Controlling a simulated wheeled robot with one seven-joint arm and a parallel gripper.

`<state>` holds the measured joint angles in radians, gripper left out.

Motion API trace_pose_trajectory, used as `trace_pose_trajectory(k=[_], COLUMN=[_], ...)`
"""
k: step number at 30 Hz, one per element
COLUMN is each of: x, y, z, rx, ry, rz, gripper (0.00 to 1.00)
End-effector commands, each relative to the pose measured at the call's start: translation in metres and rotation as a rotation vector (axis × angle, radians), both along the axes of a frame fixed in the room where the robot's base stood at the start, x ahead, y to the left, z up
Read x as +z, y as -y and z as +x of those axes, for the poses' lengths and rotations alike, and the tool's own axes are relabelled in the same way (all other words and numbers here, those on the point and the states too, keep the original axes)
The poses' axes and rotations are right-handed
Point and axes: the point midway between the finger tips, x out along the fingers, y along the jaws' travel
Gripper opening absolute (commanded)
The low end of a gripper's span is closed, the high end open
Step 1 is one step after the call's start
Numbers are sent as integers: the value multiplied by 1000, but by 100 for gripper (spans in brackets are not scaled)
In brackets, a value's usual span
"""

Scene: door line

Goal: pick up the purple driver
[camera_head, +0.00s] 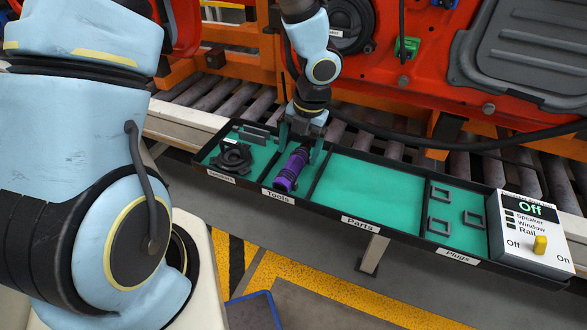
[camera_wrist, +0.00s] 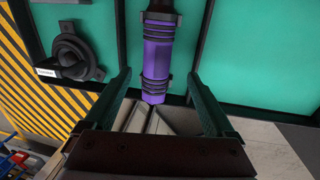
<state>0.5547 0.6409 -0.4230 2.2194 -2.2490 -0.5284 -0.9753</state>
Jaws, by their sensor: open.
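The purple driver (camera_head: 291,168) lies in the Tools compartment of the long black tray with a green lining. It has black ringed bands and also shows in the wrist view (camera_wrist: 158,55). My gripper (camera_head: 300,150) is over that compartment at the driver's far part. In the wrist view its two dark green fingers (camera_wrist: 160,85) are spread wide, one on each side of the driver's line, with gaps to it. The gripper is open and holds nothing. Part of the driver's far end is hidden by my gripper in the head view.
A black round speaker (camera_head: 232,157) lies in the compartment left of the driver. The Parts compartment (camera_head: 365,193) is empty. Several dark square frames (camera_head: 438,193) lie under Plugs. A switch box (camera_head: 530,235) reading Off stands at the right end. Rollers and a red door are behind.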

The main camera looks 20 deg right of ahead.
Motion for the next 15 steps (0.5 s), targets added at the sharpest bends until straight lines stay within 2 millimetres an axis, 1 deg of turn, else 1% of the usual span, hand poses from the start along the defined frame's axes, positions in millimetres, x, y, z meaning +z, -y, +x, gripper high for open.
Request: trace_pose_trajectory(k=[5, 12, 15], x=[-12, -46, -54], y=[-1, -5, -6], z=[2, 11, 13], rx=[-1, -3, -3], ry=[-1, -1, 0], rz=[1, 2, 0], gripper=[89, 89, 89])
